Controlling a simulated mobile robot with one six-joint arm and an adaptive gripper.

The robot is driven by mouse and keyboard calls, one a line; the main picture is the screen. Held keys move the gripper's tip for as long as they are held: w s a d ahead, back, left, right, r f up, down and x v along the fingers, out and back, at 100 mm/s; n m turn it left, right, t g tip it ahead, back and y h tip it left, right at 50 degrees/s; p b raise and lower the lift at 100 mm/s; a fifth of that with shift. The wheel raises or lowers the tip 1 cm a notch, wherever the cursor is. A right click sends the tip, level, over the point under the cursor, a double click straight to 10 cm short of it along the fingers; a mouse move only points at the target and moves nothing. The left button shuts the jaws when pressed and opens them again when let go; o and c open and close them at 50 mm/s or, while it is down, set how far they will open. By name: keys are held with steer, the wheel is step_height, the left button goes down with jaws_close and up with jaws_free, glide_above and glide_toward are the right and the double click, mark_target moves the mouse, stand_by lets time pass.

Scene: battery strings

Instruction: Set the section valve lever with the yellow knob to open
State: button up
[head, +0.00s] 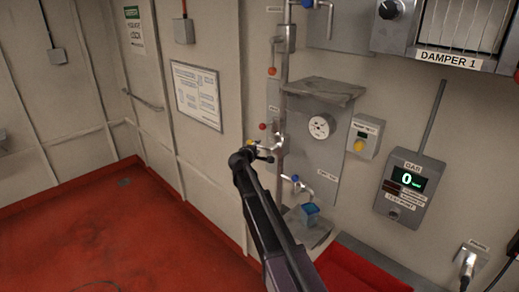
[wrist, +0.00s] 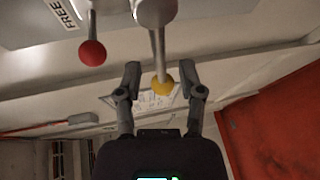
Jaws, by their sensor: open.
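The section valve lever is a metal rod ending in a yellow knob (wrist: 162,87). In the wrist view the rod comes down from a round metal valve body (wrist: 155,10) at the top. My gripper (wrist: 161,67) is open, with one finger on each side of the lever near its knob. Gaps show on both sides, so the fingers look apart from it. In the head view the small yellow knob (head: 250,142) shows just above my gripper (head: 262,153), beside the vertical pipe. The arm's end partly hides the valve there.
A red-knobbed rod (wrist: 92,52) hangs close left of the yellow lever in the wrist view. The head view shows a pipe (head: 284,75), a pressure gauge (head: 320,126), a blue-handled tap (head: 297,181) and a gas display (head: 408,185). Red floor (head: 130,240) at left is clear.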

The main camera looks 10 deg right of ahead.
steer(key=shift+x, duration=1.2)
jaws_close()
